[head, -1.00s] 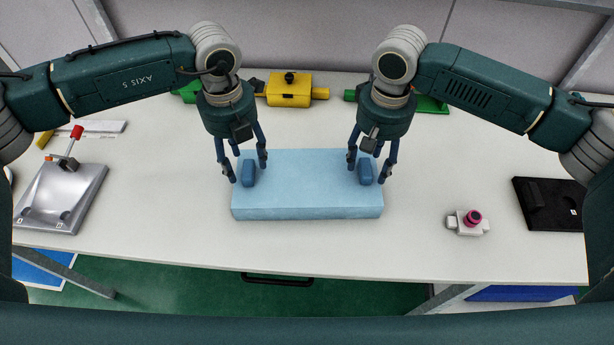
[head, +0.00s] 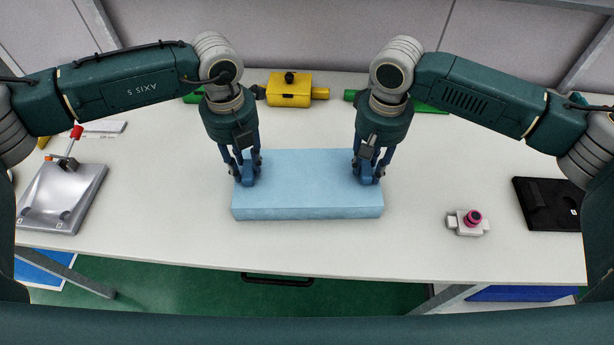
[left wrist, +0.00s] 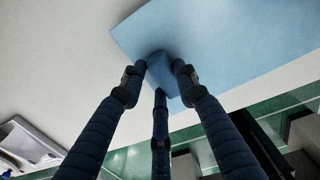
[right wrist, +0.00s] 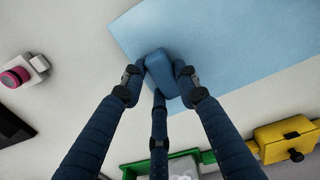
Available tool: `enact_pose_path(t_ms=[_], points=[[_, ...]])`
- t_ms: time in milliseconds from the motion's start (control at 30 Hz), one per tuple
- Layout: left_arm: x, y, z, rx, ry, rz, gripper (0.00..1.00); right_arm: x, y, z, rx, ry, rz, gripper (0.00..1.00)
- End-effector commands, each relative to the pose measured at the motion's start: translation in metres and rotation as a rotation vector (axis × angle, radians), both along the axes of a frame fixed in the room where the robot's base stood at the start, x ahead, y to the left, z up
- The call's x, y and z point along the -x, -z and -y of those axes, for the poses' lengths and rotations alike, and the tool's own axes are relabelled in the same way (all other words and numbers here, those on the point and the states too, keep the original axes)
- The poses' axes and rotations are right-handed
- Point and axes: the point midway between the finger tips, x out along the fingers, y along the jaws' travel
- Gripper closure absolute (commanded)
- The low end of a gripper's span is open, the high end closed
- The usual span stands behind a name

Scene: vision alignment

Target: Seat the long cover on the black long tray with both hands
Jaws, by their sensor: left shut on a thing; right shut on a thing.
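The long cover (head: 307,190) is a light blue slab lying level across the middle of the table, with a darker blue handle near each end. My left gripper (head: 243,178) is shut on the left handle, which shows between its fingers in the left wrist view (left wrist: 162,74). My right gripper (head: 368,178) is shut on the right handle, which shows between its fingers in the right wrist view (right wrist: 160,72). No black long tray shows under or beside the cover; I cannot tell whether the cover hides it.
A black flat fixture (head: 535,218) lies at the right, with a small grey part with a pink knob (head: 470,222) nearer the cover. A silver plate with a red-tipped lever (head: 62,198) is at the left. A yellow box (head: 289,92) and green parts stand behind.

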Motion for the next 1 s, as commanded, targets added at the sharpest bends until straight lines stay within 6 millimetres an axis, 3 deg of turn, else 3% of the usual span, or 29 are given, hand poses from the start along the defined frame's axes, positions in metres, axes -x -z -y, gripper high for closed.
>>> enact_pose_path(t_ms=[267,733,1000], points=[[-0.001,-0.006,0.000,-0.001,-0.001,0.002,1.00,-0.001,-0.006,0.001,0.001,0.002,0.002,1.00],[-0.001,-0.049,-0.001,-0.002,-0.001,0.001,1.00,-0.001,-0.049,0.001,0.002,0.002,0.001,1.00],[-0.001,-0.051,-0.001,-0.002,-0.002,0.001,1.00,0.000,-0.050,0.001,0.003,0.002,0.001,1.00]])
